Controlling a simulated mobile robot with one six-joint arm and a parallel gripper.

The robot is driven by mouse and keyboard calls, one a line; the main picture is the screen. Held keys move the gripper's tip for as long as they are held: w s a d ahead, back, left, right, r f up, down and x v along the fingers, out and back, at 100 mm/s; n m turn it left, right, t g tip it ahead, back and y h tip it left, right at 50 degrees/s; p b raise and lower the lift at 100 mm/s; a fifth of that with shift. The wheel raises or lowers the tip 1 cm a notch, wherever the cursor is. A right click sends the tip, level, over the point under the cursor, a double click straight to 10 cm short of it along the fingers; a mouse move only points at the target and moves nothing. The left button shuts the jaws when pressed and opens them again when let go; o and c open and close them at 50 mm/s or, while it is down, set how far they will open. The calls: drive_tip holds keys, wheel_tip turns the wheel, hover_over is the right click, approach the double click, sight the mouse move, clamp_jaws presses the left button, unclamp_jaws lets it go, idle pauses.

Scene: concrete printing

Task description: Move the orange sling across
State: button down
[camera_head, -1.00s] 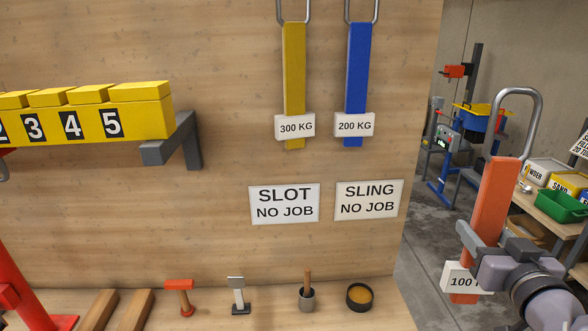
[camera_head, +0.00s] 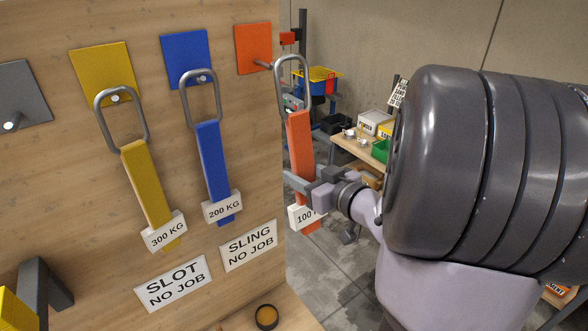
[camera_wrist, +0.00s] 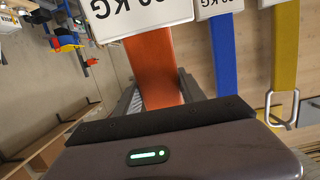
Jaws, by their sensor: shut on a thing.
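The orange sling (camera_head: 301,145) hangs upright from my gripper (camera_head: 303,184), with its metal loop (camera_head: 291,85) at the top and a white "100" tag (camera_head: 300,217) low on it. My gripper is shut on its strap just above the tag. The loop is close to the tip of the peg (camera_head: 262,64) on the orange plate (camera_head: 253,42); I cannot tell whether they touch. In the wrist view the orange strap (camera_wrist: 152,62) runs between the fingers below its tag (camera_wrist: 140,14).
The blue 200 KG sling (camera_head: 212,160) and yellow 300 KG sling (camera_head: 147,180) hang on their pegs to the left. A grey plate (camera_head: 22,90) has an empty peg. Signs (camera_head: 248,246) (camera_head: 172,283) are on the board. A workbench (camera_head: 355,150) stands behind.

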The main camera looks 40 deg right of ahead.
drive_tip(key=shift+s+a+r, duration=0.1)
drive_tip(key=shift+s+r, duration=0.05)
drive_tip(key=shift+s, duration=0.45)
drive_tip(key=x, duration=0.4)
drive_tip(key=shift+w+b, duration=0.25)
drive_tip(key=shift+b, duration=0.05)
drive_tip(key=shift+w+r, duration=0.15)
drive_tip(key=shift+w, duration=0.15)
drive_tip(key=x, duration=0.2)
drive_tip(key=b+x, duration=0.1)
drive_tip(key=x, duration=0.1)
drive_tip(key=b+x, duration=0.1)
drive_tip(key=x, duration=0.1)
drive_tip(key=shift+s+f, duration=0.15)
drive_tip(key=shift+f, duration=0.15)
